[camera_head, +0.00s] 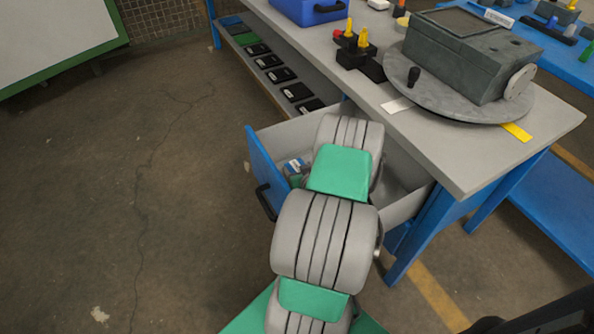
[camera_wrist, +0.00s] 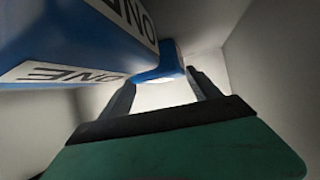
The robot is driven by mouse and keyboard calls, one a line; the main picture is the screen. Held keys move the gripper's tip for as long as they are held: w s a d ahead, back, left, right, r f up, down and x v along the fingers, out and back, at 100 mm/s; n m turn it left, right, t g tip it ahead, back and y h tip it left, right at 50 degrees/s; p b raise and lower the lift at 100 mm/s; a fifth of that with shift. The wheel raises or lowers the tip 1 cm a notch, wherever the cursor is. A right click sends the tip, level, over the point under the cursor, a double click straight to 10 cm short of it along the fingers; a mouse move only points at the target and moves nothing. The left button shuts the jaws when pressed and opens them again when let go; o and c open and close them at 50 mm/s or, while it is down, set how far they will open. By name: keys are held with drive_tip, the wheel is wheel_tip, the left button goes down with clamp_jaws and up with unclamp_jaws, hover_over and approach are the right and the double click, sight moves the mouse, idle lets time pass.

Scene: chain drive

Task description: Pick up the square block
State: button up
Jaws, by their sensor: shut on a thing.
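A blue block (camera_wrist: 168,58) lies at my fingertips in the wrist view, inside the open drawer (camera_head: 262,172). My gripper (camera_wrist: 160,78) reaches down into the drawer, with its two dark fingers on either side of the lower end of this block, and is shut on it. The block's full shape is not visible, so I cannot tell if it is square. In the head view my arm hides the gripper and the held block.
A large blue box (camera_wrist: 70,40) with white "ONE" labels fills the upper left of the wrist view, close to my gripper. Pale drawer walls (camera_wrist: 260,60) stand close around. The workbench top (camera_head: 440,160) overhangs the drawer, with a grey machine housing (camera_head: 465,60) on a round plate.

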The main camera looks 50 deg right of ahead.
drive_tip(key=c, duration=1.4)
drive_tip(key=shift+r, duration=0.1)
